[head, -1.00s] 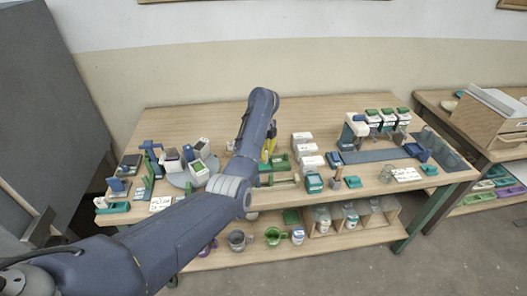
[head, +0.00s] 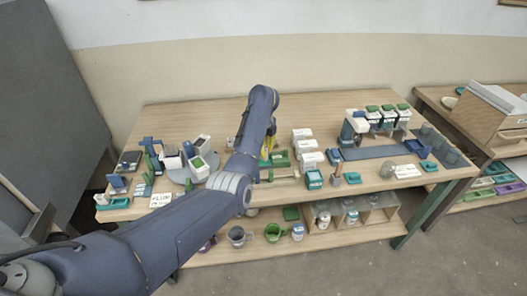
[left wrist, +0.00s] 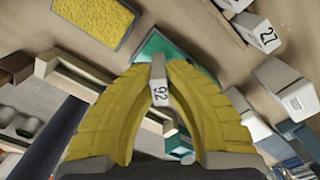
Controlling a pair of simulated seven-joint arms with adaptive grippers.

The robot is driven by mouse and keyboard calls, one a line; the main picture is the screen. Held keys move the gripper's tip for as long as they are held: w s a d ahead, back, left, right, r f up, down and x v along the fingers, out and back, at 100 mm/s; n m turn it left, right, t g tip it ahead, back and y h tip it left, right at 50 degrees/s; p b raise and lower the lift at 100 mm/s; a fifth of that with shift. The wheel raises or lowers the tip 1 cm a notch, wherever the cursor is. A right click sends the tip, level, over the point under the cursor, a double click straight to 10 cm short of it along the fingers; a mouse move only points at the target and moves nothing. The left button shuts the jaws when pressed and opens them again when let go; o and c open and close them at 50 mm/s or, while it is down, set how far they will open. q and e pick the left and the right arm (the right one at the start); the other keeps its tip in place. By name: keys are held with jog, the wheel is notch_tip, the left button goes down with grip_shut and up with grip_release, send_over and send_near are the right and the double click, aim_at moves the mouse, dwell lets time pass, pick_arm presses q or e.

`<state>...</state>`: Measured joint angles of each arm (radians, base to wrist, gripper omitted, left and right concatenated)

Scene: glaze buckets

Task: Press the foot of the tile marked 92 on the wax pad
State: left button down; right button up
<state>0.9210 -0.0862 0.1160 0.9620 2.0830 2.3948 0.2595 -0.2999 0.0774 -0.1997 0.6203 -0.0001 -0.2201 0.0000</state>
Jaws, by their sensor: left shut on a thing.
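My left gripper (left wrist: 160,95) is shut on a small white tile marked 92 (left wrist: 159,92), gripped between its two yellow fingers. In the head view the yellow left gripper (head: 267,147) is mostly hidden behind my own blue arm. I cannot make out the pad in the head view. A green-rimmed tray (left wrist: 160,48) shows behind the tile. The tile's foot is not clearly seen.
Another white tile marked 27 (left wrist: 262,36) lies at the upper right. White boxes (head: 303,147) stand right of the gripper. A round stand with sample blocks (head: 186,165) is at left. A stamp-like fixture (head: 352,130) stands at right. Clear wood lies behind the arm.

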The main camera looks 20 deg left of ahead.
pick_arm(q)
jog(key=shift+f, duration=0.85)
dwell(1.9)
jog(key=shift+r, duration=3.05)
